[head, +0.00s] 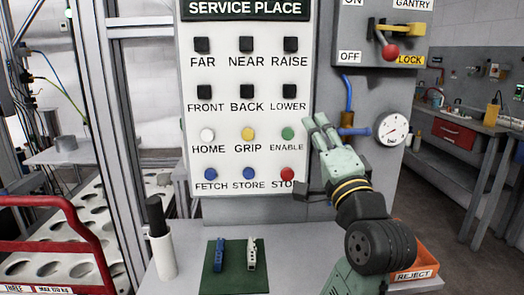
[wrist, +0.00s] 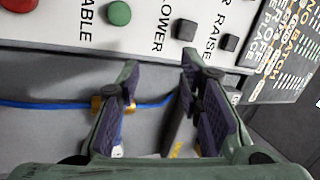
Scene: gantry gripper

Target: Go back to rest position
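My gripper (head: 316,122) is raised in front of the grey cabinet, at the right edge of the white button panel (head: 218,125). Its fingers point up and to the left, near the green ENABLE button (head: 288,133). In the wrist view my gripper (wrist: 158,75) has its two dark-padded fingers apart with nothing held between them. The green button also shows beyond the fingers in the wrist view (wrist: 119,13). I cannot tell how far the fingertips are from the panel. My forearm partly covers the lower right of the panel area.
A blue pipe (head: 348,95) and a round gauge (head: 393,128) are close beside my gripper. A lever box (head: 385,35) is above right.

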